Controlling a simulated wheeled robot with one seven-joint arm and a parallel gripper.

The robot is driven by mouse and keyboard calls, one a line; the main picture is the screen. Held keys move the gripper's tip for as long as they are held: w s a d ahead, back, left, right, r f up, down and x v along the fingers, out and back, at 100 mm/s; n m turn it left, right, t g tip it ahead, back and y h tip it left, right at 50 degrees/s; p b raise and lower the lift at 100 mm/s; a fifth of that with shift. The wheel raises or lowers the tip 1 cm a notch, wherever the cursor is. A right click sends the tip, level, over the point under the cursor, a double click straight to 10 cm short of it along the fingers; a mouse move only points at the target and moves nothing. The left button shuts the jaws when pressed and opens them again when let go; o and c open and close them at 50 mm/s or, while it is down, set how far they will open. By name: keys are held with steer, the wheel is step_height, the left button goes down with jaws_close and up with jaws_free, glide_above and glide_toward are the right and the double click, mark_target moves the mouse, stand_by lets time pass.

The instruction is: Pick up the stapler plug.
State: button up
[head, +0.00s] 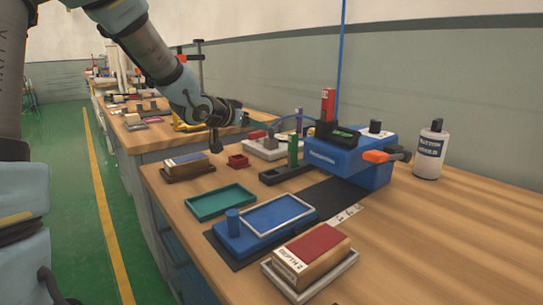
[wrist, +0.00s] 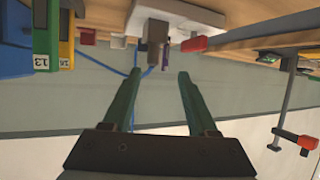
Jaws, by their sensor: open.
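The stapler plug appears to be the grey block with a blue cord (wrist: 157,33) at the white power strip (wrist: 185,12) in the wrist view, where the bench shows at the top. In the head view the white power strip (head: 262,152) lies at the back of the bench; the plug is too small to tell clearly there. My gripper (wrist: 160,73) is open and empty, its two green fingers on either side of the picture's middle, apart from the plug. In the head view my gripper (head: 215,142) hangs just left of the power strip, above the bench.
A blue stapler machine (head: 350,160) stands right of the strip. A small red tray (head: 238,161) and a dark block with a green post (head: 293,152) are close by. A brown box (head: 188,165) lies left. A clamp (wrist: 283,100) stands at right in the wrist view.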

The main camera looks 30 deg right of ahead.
glide_above(265, 151)
steer(key=shift+f+b, duration=0.4)
steer(key=shift+f, duration=0.45)
steer(key=shift+b+x, duration=0.4)
steer(key=shift+x, duration=2.8)
steer(key=shift+s+d+r, duration=0.1)
steer(key=shift+s, duration=0.1)
jaws_close()
